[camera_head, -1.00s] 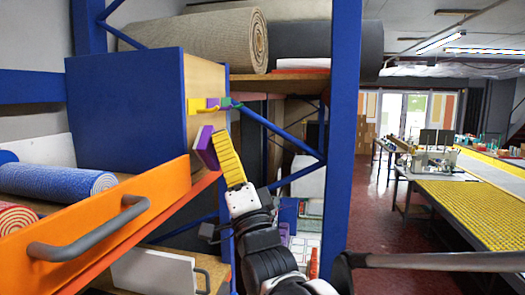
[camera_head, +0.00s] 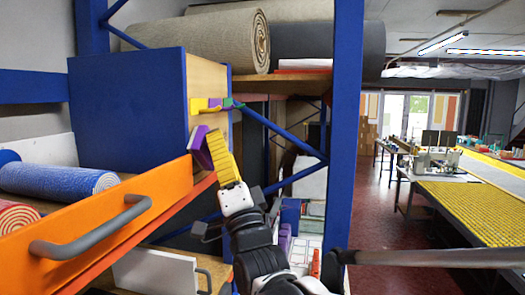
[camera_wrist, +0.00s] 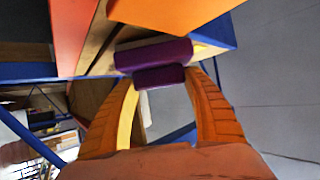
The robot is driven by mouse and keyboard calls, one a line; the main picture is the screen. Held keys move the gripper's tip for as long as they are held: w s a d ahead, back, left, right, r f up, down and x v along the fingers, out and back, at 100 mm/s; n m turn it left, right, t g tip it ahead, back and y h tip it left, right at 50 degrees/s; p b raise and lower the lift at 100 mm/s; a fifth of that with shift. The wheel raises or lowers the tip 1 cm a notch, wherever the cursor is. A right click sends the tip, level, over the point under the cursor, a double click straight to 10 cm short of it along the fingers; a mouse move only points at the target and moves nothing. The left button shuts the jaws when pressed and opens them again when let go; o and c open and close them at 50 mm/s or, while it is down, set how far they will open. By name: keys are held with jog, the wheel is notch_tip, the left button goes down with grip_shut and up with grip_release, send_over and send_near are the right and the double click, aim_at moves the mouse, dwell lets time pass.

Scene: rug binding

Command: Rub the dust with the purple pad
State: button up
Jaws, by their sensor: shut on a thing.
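The purple pad (camera_head: 200,148) is held at the tips of my gripper's yellow fingers (camera_head: 212,143). It is in front of the wooden side of the blue cabinet (camera_head: 125,110), above the end of the orange drawer front. In the wrist view the purple pad (camera_wrist: 152,55) lies across the two fingertips of my gripper (camera_wrist: 161,78), which are shut on it. I cannot tell whether the pad touches the wood behind it. I cannot make out any dust in either view.
Small yellow, purple and green pieces (camera_head: 208,104) stick out from the cabinet's side above the pad. The orange drawer front (camera_head: 110,215) with a grey handle juts out at left. Blue and red rolls lie behind it. A blue post (camera_head: 345,130) stands to the right.

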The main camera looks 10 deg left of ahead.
jog(key=shift+a, duration=0.2)
jog(key=shift+w, duration=0.1)
jog(key=shift+w+d+b, duration=0.8)
jog(key=shift+w+b, duration=0.3)
jog(key=shift+w, duration=9.2)
jog(key=shift+s+a+b, duration=0.2)
jog(key=shift+s+a, duration=0.1)
jog(key=shift+s, duration=3.2)
jog(key=shift+s+a+b, duration=0.25)
jog(key=shift+s, duration=3.2)
jog(key=shift+s+a+b, duration=0.2)
jog(key=shift+s+a, duration=0.1)
jog(key=shift+s, duration=3.2)
